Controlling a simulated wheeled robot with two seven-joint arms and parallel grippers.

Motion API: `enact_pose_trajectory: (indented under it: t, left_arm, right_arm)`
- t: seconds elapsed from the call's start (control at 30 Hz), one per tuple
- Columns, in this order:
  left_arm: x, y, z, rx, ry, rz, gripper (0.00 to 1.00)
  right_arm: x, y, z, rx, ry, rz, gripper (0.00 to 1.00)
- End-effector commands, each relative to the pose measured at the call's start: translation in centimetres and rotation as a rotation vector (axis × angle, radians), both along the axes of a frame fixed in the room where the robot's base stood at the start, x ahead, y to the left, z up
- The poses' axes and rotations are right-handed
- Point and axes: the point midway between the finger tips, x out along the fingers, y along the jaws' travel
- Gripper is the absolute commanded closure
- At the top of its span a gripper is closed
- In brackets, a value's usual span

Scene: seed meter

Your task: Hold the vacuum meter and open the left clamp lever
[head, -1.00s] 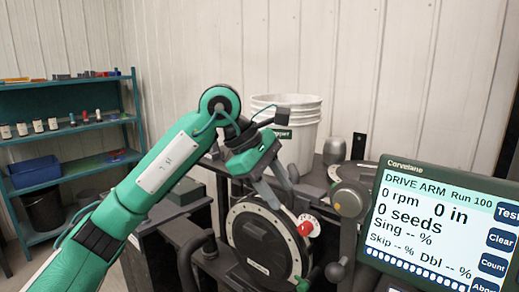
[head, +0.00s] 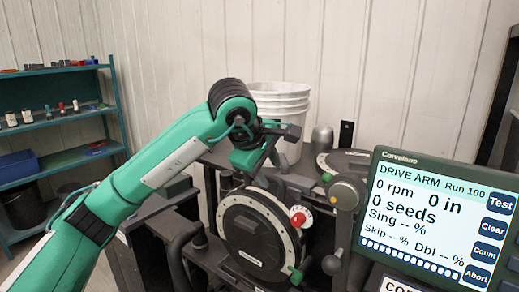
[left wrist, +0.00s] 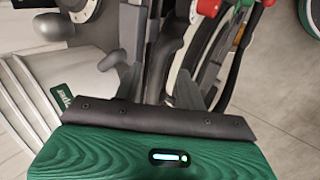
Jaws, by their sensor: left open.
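The vacuum meter (head: 252,238) is a round black disc housing with a pale dotted rim, upright on the dark frame. A red round knob (head: 298,218) sits at its upper right rim. A lever with a green tip (head: 296,275) is at its lower right. I cannot tell which part is the left clamp lever. My left gripper (head: 268,164) is open and empty, above the meter's upper edge. In the left wrist view its fingers (left wrist: 158,84) are spread, with the meter's rim (left wrist: 207,48) just beyond the right finger. My right gripper is not in view.
A display monitor (head: 432,215) stands at the right front. White stacked buckets (head: 282,112) are behind the meter. A second dark disc unit (head: 348,162) and a rounded grey knob (head: 344,194) lie right of the gripper. A teal shelf (head: 60,117) is at the far left.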

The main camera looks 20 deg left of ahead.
Motion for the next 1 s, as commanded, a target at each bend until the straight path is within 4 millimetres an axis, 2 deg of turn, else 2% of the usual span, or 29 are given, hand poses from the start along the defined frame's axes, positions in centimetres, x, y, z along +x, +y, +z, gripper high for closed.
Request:
enact_pose_trajectory:
  t: [0.1, 0.3, 0.67, 0.9, 1.0]
  left_arm:
    - [1.0, -0.4, -1.6, -0.001, 0.004, 0.0, 0.59]
    - [2.1, -0.8, -3.4, -0.001, 0.003, 0.0, 0.59]
    - [2.4, -0.9, -3.9, -0.001, 0.0, 0.0, 0.59]
    - [2.4, -0.9, -3.8, -0.001, 0.0, 0.0, 1.0]
    - [2.4, -0.9, -3.8, -0.001, 0.0, 0.0, 1.0]
  right_arm:
    - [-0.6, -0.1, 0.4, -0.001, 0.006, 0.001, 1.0]
    - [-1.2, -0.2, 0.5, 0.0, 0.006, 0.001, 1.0]
    - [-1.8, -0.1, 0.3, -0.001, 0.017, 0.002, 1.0]
    - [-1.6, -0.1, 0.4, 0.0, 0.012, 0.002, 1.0]
    - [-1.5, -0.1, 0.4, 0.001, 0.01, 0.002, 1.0]
